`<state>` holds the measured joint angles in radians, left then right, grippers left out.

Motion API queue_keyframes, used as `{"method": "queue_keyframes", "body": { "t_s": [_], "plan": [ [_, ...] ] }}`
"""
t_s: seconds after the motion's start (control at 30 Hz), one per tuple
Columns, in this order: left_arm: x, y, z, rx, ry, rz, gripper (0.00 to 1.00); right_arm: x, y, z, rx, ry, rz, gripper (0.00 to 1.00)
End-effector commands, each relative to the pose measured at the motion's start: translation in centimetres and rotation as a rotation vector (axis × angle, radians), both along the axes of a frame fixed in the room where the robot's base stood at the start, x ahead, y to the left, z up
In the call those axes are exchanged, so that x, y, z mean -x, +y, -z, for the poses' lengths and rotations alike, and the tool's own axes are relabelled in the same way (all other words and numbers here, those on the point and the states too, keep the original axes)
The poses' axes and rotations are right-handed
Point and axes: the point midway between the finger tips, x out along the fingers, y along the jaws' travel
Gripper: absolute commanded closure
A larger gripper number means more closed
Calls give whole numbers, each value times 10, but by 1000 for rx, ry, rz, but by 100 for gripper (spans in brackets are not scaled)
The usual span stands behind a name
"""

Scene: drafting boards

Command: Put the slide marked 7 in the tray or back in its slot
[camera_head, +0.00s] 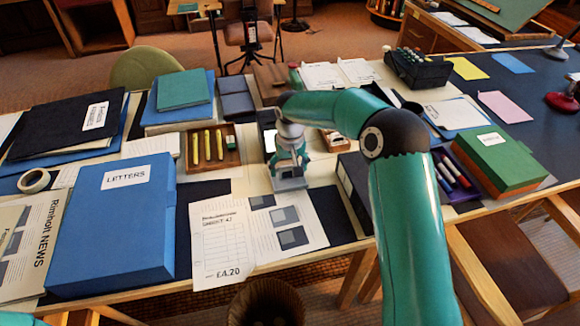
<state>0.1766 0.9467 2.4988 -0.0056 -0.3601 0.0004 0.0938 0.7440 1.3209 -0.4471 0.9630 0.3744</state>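My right arm reaches in from the lower right and bends left over the table. Its wrist points down at a small teal and silver form, where my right gripper (290,156) merges with what is around it. I cannot tell whether its fingers are open or shut. A grey plate (290,183) lies just below it; whether they touch is unclear. I cannot make out a slide marked 7 or its slot. A wooden tray (234,160) with several yellow rolls stands left of the gripper. Another small wooden tray (335,147) is partly hidden behind my arm. My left gripper is out of view.
A blue LETTERS box (115,225) stands front left, beside printed sheets (222,245). A purple tray (462,199) of markers and a green and orange box (498,160) are right of my arm. Stacked books (184,90) stand behind. A dark patch front centre is clear.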

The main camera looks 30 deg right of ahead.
Motion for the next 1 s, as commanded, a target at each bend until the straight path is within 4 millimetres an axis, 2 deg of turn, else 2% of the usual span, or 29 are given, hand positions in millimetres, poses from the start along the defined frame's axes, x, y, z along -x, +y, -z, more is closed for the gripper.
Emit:
{"method": "queue_keyframes", "body": {
  "t_s": [0.27,0.43,0.57,0.8,1.0],
  "plan": [
    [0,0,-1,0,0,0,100,0,0,-2,0,0,0,20],
    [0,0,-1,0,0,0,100,1,0,-14,1,-2,-1,20],
    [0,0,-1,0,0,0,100,3,1,-35,0,-4,0,20],
    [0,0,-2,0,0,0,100,9,2,-84,0,-5,0,20],
    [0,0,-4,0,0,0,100,12,3,-112,1,-2,-1,20]
  ]
}}
